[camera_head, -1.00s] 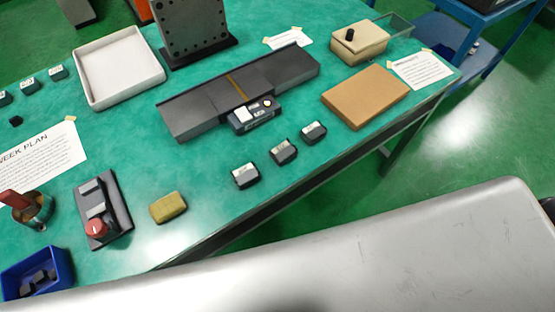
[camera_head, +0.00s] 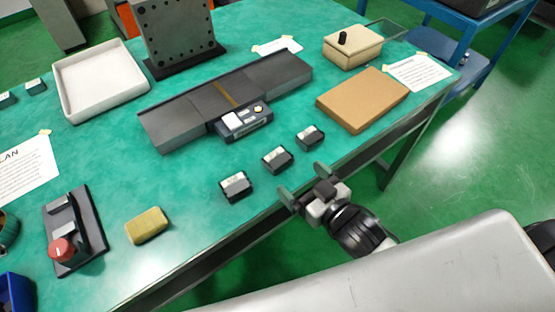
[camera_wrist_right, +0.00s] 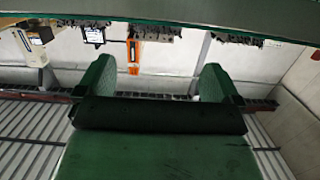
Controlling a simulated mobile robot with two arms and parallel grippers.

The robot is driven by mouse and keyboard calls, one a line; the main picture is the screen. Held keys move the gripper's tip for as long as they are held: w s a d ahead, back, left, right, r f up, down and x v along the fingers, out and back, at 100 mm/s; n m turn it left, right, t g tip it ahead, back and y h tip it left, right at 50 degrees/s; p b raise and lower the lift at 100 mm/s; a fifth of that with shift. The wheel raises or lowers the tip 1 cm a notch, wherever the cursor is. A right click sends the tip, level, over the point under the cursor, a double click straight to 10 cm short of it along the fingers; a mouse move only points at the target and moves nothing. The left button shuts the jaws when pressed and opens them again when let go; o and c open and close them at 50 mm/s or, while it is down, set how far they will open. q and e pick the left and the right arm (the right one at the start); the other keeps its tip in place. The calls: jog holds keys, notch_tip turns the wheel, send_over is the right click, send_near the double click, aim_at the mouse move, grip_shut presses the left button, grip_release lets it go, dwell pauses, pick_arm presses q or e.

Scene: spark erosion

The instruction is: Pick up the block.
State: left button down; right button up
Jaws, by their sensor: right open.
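Three small dark blocks with pale label tops stand in a slanting row near the table's front edge in the head view: a near one (camera_head: 235,186), a middle one (camera_head: 277,159) and a far one (camera_head: 310,135). Which of them is the task's block I cannot tell. My right gripper (camera_head: 304,182) is open and empty at the table's front edge, just to the right of the row and apart from it. In the right wrist view its two green-tinted fingers (camera_wrist_right: 157,82) stand wide apart with no block between them. My left gripper is not in view.
A yellowish sponge-like piece (camera_head: 149,225) lies left of the row. Behind the row are a dark rail fixture (camera_head: 180,119), a brown slab (camera_head: 362,99), a beige lidded box (camera_head: 352,52) and a white tray (camera_head: 62,96). A red-knobbed device (camera_head: 88,215) stands at left.

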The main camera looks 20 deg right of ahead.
aim_at(280, 160)
jog(key=x, duration=0.9)
jog(key=shift+f, duration=0.4)
jog(key=shift+d, duration=0.1)
jog(key=shift+c, duration=0.4)
jog(key=shift+r, duration=0.1)
jog(key=c, duration=1.3)
jog(key=shift+r, duration=0.1)
